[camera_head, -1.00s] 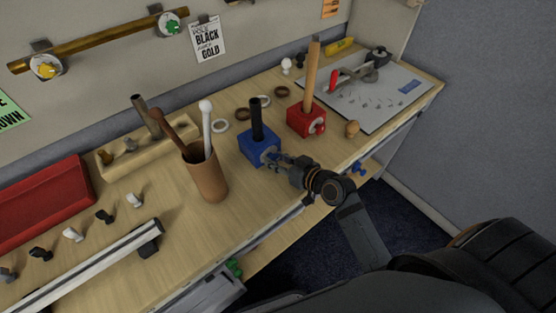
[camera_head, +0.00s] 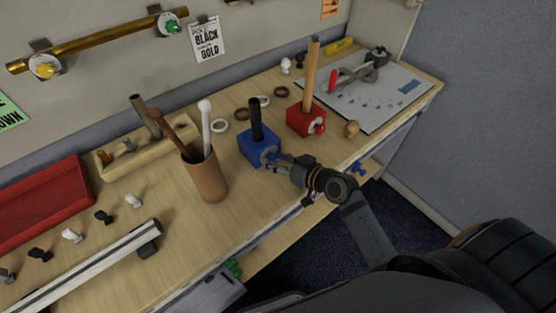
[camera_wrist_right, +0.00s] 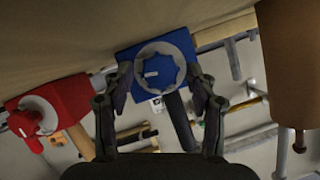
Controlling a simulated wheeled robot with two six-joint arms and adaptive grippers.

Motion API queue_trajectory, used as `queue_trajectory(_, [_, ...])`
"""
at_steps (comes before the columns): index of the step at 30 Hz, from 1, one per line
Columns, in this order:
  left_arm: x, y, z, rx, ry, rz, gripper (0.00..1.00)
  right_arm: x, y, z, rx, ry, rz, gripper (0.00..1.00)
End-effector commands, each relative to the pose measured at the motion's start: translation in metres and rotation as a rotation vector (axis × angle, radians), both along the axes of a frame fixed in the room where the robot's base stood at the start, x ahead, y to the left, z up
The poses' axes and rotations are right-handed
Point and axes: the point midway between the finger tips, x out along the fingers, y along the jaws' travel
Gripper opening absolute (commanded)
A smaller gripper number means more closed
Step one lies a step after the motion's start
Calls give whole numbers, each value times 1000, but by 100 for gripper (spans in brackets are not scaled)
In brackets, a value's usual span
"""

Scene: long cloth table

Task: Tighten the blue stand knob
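The blue stand (camera_head: 257,148) is a blue block on the table with a black rod rising from it. Its blue knob (camera_wrist_right: 158,70) sits in a light grey dial ring on the block's face, with a white mark on it. My right gripper (camera_head: 277,158) is at the knob side of the blue stand. In the right wrist view its two fingers (camera_wrist_right: 158,92) are spread on either side of the knob and ring; contact cannot be told. In the head view the gripper partly hides the knob. My left gripper is not in view.
A red stand (camera_head: 303,121) with a wooden rod stands right of the blue one. A brown cup (camera_head: 208,181) holding tools stands to its left. A grey board (camera_head: 392,104) lies at the far right. Dark and white rings (camera_head: 219,126) lie behind.

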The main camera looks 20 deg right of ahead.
Motion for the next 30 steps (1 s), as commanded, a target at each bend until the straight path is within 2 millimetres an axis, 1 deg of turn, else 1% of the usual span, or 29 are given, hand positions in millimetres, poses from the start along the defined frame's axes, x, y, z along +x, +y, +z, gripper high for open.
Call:
queue_trajectory(4, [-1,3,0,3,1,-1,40,-1,0,0,-1,0,0,58])
queue_trajectory(7, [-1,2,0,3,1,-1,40,-7,-4,2,-5,0,0,58])
queue_trajectory(15, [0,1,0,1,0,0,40,-44,-22,17,-8,1,7,58])
queue_trajectory(18, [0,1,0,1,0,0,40,-51,-30,20,-12,3,-1,58])
queue_trajectory(24, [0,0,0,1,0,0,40,-60,-33,25,-4,1,0,58])
queue_trajectory(30, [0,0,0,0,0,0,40,-62,-33,27,0,0,1,58])
